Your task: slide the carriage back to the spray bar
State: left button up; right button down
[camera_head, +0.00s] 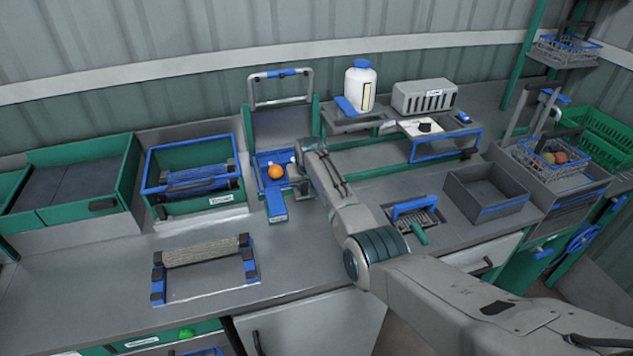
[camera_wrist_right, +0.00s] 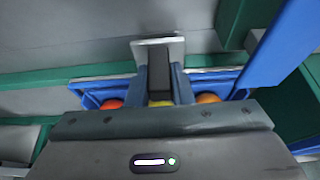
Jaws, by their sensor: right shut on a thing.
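The carriage (camera_head: 263,161) is a blue tray in a green-sided station on the bench, with an orange tomato (camera_head: 276,172) showing in it. In the right wrist view the blue tray (camera_wrist_right: 92,98) holds a red (camera_wrist_right: 112,104), a yellow and an orange (camera_wrist_right: 208,98) fruit, partly hidden by my gripper. My right gripper (camera_wrist_right: 160,88) is shut on a dark upright piece, seemingly the carriage's handle, below a pale metal plate (camera_wrist_right: 172,45). In the head view my right wrist covers the tray's right side. An arched bar with a blue grip (camera_head: 282,73) stands behind; I cannot tell whether it is the spray bar. My left gripper is not in view.
A green blue-rimmed crate (camera_head: 180,155) stands left of the station. A roller stand (camera_head: 205,270) lies in front of it. A shelf with a white bottle (camera_head: 360,86) and a grey box (camera_head: 424,97) stands right.

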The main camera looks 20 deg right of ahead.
jog(key=shift+a, duration=0.3)
jog(key=c, duration=1.5)
grip_release()
jog(key=shift+o, duration=1.1)
jog(key=shift+a, duration=0.2)
jog(key=shift+d+r, duration=0.15)
jog(key=shift+s+r, duration=0.25)
jog(key=shift+r, duration=0.3)
jog(key=b+v, duration=0.2)
jog(key=v, duration=0.7)
jog(key=shift+s, duration=0.15)
